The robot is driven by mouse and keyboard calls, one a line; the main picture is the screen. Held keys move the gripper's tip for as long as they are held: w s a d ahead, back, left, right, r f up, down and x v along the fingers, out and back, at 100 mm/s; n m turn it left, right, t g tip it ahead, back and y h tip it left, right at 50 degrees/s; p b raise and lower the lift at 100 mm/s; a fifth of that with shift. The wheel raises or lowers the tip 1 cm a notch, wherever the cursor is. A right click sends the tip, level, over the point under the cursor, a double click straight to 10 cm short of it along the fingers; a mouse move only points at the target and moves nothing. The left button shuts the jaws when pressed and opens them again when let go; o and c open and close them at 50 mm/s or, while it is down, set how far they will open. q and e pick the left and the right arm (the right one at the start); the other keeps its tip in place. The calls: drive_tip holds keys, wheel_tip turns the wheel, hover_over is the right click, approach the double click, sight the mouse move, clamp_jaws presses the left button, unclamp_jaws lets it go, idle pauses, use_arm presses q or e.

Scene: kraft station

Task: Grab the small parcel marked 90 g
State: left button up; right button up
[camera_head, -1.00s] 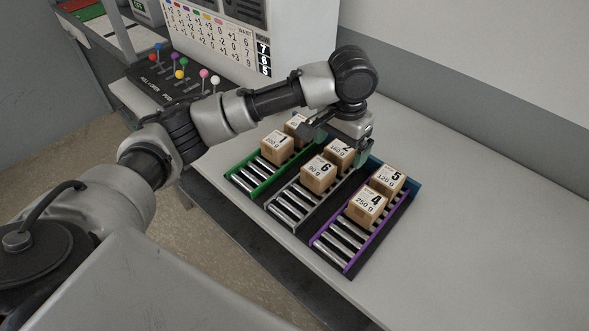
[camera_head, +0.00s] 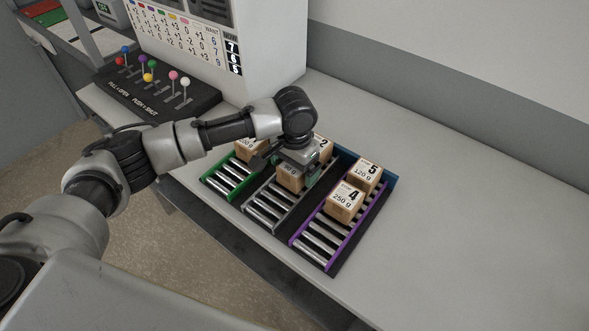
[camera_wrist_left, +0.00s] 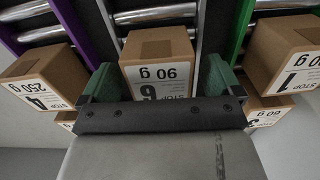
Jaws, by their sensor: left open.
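The small parcel marked 6 and 90 g (camera_head: 289,182) sits on the middle grey roller lane, partly hidden under my left gripper (camera_head: 286,170). In the left wrist view the same cardboard parcel (camera_wrist_left: 160,68) shows its 90 g label upside down. There my left gripper's green fingers (camera_wrist_left: 158,84) are open, one on each side of the parcel. A small gap shows beside it, and I cannot tell whether either finger touches it. My right gripper is not in view.
Parcels 4 (camera_head: 344,202) and 5 (camera_head: 367,172) stand on the purple lane (camera_head: 325,245) to the right. Parcel 1 (camera_wrist_left: 285,60) is on the green lane (camera_head: 222,185). Parcel 2 (camera_head: 324,148) is behind the gripper. The lever panel (camera_head: 160,95) stands at left; the table right is clear.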

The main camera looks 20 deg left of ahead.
use_arm(q)
drive_tip(key=shift+f, duration=0.75)
drive_tip(key=c, duration=1)
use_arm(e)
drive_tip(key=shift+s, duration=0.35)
use_arm(q)
drive_tip(key=shift+r, duration=0.1)
